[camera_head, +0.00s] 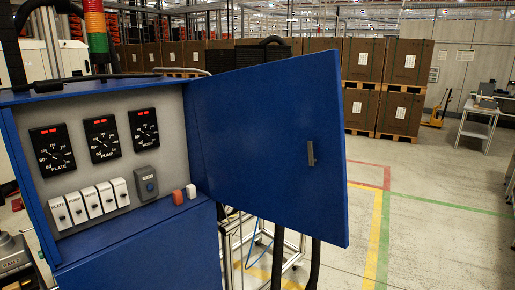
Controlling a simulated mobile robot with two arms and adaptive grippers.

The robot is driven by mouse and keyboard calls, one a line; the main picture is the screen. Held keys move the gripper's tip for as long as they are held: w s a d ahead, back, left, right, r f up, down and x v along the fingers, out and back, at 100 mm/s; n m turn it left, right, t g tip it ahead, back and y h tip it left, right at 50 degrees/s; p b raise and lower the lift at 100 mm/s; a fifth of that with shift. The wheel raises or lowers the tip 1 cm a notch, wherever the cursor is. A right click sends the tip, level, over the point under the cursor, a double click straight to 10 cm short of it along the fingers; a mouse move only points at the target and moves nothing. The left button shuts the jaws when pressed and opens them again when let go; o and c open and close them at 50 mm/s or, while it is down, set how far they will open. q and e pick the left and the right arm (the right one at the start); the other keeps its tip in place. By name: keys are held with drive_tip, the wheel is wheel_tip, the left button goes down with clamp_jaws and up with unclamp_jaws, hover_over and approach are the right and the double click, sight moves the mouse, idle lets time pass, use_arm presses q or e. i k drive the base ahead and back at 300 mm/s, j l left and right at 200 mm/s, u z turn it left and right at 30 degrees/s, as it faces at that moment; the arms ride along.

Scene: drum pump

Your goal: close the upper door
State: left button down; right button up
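The upper door (260,140) is a blue panel, hinged at the right side of the blue cabinet's upper compartment. It stands wide open, swung out to the right. A small grey latch or handle (311,152) sits near its free edge. The open compartment shows a grey panel (95,110) with three black gauges (103,140), a row of white switches (92,200), a grey knob box (147,184), and red and white buttons (184,194). The lower blue front (150,255) is below. I cannot make out either gripper in this view.
A signal tower (96,30) rises behind the cabinet. A wheeled metal frame (285,250) and dark hoses stand below and behind the door. Stacked brown boxes (400,85) and a yellow pallet jack (437,110) are farther back. Floor to the right (445,230) is clear.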

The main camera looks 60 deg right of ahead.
sight(256, 123)
drive_tip(key=l+u, duration=0.1)
drive_tip(key=l, duration=1.15)
drive_tip(key=k+l, duration=0.1)
drive_tip(key=l, duration=1.1)
drive_tip(key=l+u, duration=0.15)
drive_tip(key=l, duration=1.1)
drive_tip(key=k, duration=0.05)
